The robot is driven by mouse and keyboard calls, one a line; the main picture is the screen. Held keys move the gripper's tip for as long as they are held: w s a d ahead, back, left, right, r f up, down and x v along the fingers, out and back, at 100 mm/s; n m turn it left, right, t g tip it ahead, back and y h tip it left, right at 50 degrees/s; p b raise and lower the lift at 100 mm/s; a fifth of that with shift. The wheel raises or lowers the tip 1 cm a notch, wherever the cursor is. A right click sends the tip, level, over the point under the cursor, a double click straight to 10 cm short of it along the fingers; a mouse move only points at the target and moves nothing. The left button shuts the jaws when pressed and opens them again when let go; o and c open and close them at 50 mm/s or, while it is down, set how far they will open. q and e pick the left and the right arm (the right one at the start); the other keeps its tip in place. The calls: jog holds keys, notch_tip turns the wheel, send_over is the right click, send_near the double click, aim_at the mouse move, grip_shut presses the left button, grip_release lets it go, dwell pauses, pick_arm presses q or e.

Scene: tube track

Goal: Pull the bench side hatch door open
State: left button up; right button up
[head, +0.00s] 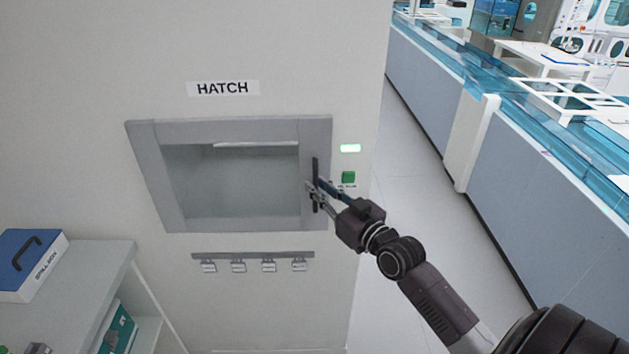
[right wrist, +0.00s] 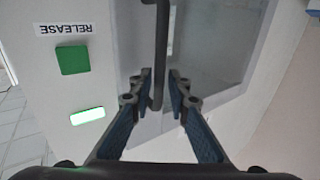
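The hatch door (head: 230,185) is a grey-framed glass panel in the pale wall under a HATCH sign (head: 223,88). It looks shut, flush with its frame. Its dark upright bar handle (head: 316,166) is on the right side; the handle (right wrist: 161,45) also shows in the right wrist view. My right gripper (head: 314,188) is at the handle. In the right wrist view my right gripper (right wrist: 160,82) has its fingers apart, one on each side of the bar, with a narrow gap visible beside it. My left gripper is not in view.
A green RELEASE button (head: 348,177) and a lit green-white lamp (head: 350,148) are right of the hatch. A hook rail (head: 252,255) with several tags is below. A shelf (head: 95,255) with a blue box (head: 30,262) stands lower left. Clear floor (head: 420,170) lies right of the wall.

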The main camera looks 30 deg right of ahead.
jog(key=shift+w, duration=0.8)
grip_shut()
